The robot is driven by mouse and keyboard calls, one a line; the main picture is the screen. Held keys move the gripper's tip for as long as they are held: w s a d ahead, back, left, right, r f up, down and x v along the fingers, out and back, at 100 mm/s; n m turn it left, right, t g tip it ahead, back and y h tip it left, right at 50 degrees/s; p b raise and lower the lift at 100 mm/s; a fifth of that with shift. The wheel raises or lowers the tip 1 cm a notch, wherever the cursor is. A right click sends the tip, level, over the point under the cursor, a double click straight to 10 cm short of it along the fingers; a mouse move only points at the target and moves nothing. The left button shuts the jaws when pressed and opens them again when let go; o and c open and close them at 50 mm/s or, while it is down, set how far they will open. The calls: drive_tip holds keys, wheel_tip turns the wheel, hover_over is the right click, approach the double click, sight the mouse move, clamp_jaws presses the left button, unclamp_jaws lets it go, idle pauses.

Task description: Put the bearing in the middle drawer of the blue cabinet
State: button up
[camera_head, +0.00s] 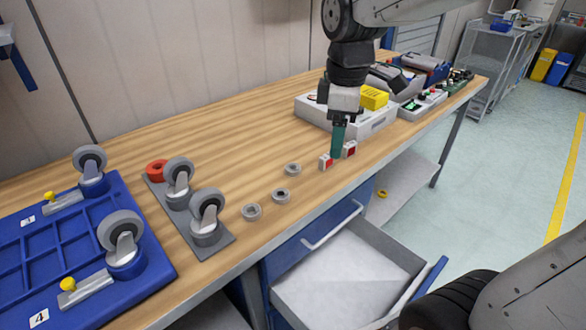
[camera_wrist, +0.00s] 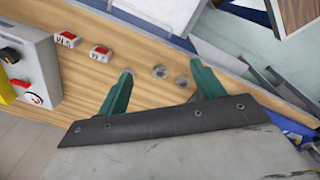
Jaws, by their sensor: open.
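Three small grey ring-shaped bearings lie on the wooden bench: one farthest back (camera_head: 292,169), one in the middle (camera_head: 280,195) and one nearest (camera_head: 251,211). In the wrist view, the bearings (camera_wrist: 159,72) show around and between my fingertips, one close by the left fingertip. My gripper (camera_head: 337,153) points down above the bench, to the right of the bearings, its green fingers (camera_wrist: 161,70) apart with nothing between them. The blue cabinet (camera_head: 310,236) under the bench has a drawer (camera_head: 345,275) pulled out below a closed handled front. The visible part of that drawer's floor is empty.
Two red-and-white blocks (camera_head: 326,162) sit by my gripper. A grey box with a yellow part (camera_head: 345,120) stands behind. The bench's back middle is clear.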

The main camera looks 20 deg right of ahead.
drive_tip(key=w+a+f+n, duration=0.1)
drive_tip(key=w+f+n, duration=0.25)
drive_tip(key=w, duration=0.25)
drive_tip(key=w+f+n, duration=0.3)
drive_tip(key=w+n, duration=0.2)
drive_tip(key=w, duration=0.1)
drive_tip(key=n, duration=0.5)
approach(293, 167)
drive_tip(key=shift+w+d+f+g, duration=0.15)
drive_tip(key=shift+w+g, duration=0.25)
drive_tip(key=shift+w, duration=0.1)
drive_tip(key=shift+n, duration=0.25)
wheel_tip(293, 167, down, 8)
drive_tip(key=shift+f, duration=0.1)
drive_tip(key=c, duration=1.2)
drive_tip(key=shift+r, duration=0.2)
